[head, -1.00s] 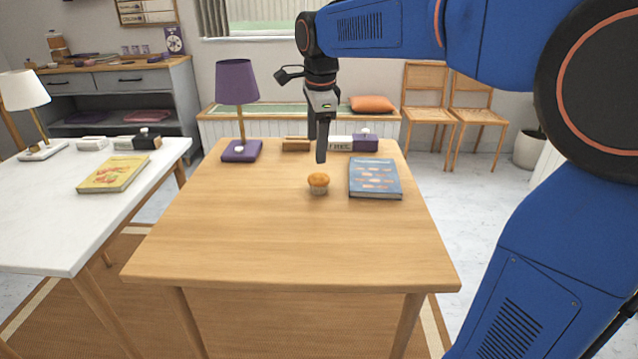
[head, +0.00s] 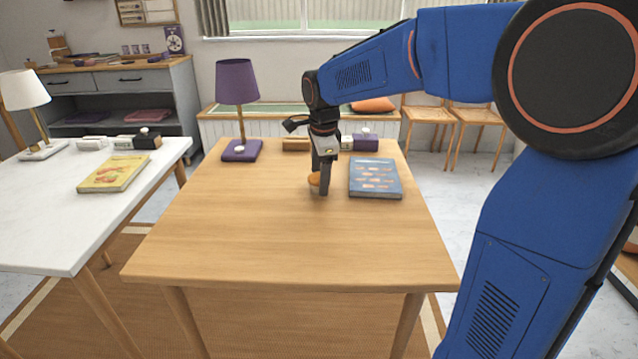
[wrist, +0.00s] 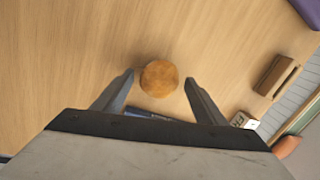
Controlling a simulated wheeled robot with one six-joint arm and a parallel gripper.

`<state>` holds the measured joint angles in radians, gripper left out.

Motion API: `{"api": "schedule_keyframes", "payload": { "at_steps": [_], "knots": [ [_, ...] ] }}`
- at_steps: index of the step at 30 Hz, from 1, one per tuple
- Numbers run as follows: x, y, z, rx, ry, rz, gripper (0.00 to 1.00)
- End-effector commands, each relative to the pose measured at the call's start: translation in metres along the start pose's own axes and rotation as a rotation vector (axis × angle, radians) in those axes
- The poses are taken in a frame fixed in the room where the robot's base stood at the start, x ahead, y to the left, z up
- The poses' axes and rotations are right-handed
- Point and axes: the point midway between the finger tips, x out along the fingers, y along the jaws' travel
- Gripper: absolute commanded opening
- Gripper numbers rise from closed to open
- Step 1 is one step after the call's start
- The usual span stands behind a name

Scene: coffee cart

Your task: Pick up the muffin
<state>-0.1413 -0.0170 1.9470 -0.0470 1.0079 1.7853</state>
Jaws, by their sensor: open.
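The muffin (head: 313,180) stands on the wooden table (head: 270,230), with an orange-brown top. In the head view most of it is hidden behind my gripper (head: 323,185). In the wrist view the whole round top of the muffin (wrist: 159,78) shows. It lies between the lines of the two fingers, around the level of their tips. My gripper (wrist: 159,80) is open, with clear gaps on both sides of the muffin. Nothing is held. I cannot tell the exact height of the fingertips above the table.
A blue book (head: 375,178) lies close to the right of the muffin. A purple lamp (head: 238,85) stands at the back left of the table. A wooden block (head: 296,144) and a purple block (head: 366,143) sit at the back edge. The front of the table is clear.

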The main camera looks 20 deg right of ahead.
Motion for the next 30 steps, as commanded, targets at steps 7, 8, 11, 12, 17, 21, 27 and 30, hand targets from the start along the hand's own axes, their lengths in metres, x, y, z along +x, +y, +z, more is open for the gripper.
{"api": "schedule_keyframes", "payload": {
  "at_steps": [7, 8, 11, 12, 17, 21, 27, 30],
  "knots": [
    [0.003, 0.0, 0.0, 0.0, 0.0, -0.001, 0.65],
    [0.003, 0.0, 0.0, 0.0, 0.0, -0.001, 0.65],
    [0.003, 0.0, 0.0, 0.0, 0.0, -0.001, 0.44],
    [0.003, 0.0, 0.0, 0.0, 0.0, -0.001, 0.34],
    [0.003, 0.0, 0.0, 0.0, 0.0, -0.001, 0.19],
    [0.002, 0.0, 0.0, 0.0, 0.0, -0.001, 0.19],
    [-0.011, -0.004, 0.0, 0.0, 0.0, -0.002, 0.19],
    [-0.028, -0.007, 0.0, 0.0, -0.001, -0.003, 0.19]
  ]
}}
